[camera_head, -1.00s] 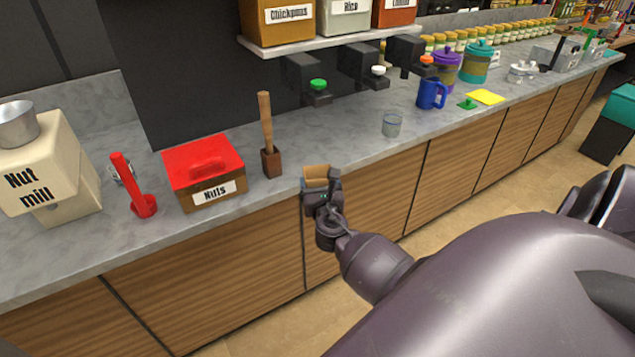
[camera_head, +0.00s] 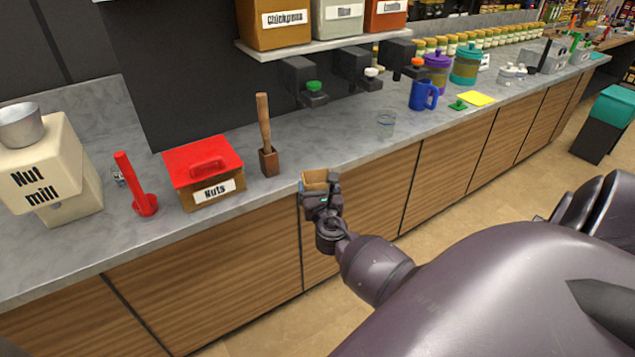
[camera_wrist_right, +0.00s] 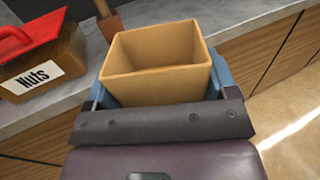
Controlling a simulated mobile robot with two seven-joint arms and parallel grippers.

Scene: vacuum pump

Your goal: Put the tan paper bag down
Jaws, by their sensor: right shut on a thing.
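The tan paper bag (camera_head: 314,178) is an open-topped, box-like bag at the front edge of the grey counter (camera_head: 350,146). My right gripper (camera_head: 318,194) is shut on it. In the right wrist view the bag (camera_wrist_right: 156,84) stands open side up between the blue fingers, and its inside looks empty. The gripper (camera_wrist_right: 158,88) grips its two sides. The bag's underside is hidden, so I cannot tell whether it touches the counter. My left gripper is not in view.
A wooden pestle-like tool (camera_head: 267,150) stands left of the bag, with a red-lidded Nuts box (camera_head: 206,172) beyond it. The counter between bag and glass is clear.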

